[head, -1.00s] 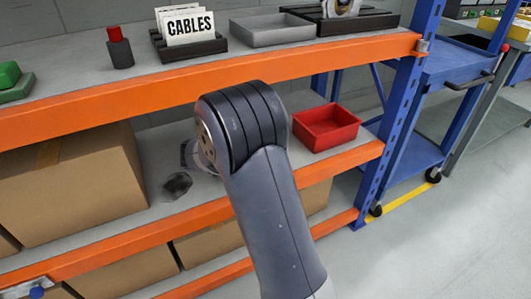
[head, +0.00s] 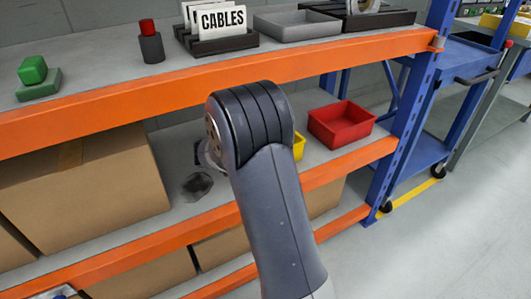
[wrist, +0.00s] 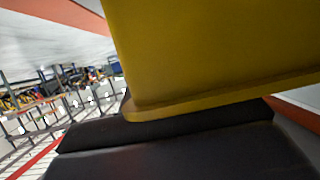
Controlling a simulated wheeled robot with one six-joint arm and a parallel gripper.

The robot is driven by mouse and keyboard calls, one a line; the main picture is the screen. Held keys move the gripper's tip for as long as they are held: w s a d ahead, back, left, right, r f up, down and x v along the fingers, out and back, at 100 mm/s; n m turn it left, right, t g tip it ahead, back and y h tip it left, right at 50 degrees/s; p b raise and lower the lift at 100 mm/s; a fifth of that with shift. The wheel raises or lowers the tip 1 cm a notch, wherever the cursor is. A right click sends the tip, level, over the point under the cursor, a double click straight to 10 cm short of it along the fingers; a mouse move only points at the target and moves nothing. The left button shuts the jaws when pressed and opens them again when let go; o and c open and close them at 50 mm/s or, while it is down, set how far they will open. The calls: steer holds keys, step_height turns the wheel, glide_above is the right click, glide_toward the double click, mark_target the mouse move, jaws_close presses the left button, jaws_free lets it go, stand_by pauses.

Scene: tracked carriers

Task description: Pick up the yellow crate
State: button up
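The yellow crate (wrist: 215,55) fills the upper middle and right of the wrist view, very close to the camera. Its rim runs along the lower edge of that yellow face. In the head view only a small yellow piece of it (head: 299,147) shows, between my arm and the red crate on the lower shelf. My gripper (wrist: 180,140) shows as a dark part right below the crate's rim, apparently touching or nearly touching it. My arm hides the gripper in the head view. The crate hides any second finger, so I cannot tell whether the fingers close on it.
A red crate (head: 341,124) stands right of the yellow one on the lower shelf. A large cardboard box (head: 75,200) stands at left. The orange shelf beams (head: 180,95) and blue upright (head: 405,130) bound the space. The upper shelf holds a cables rack (head: 217,32).

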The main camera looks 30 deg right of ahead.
jaws_close()
stand_by(1.4)
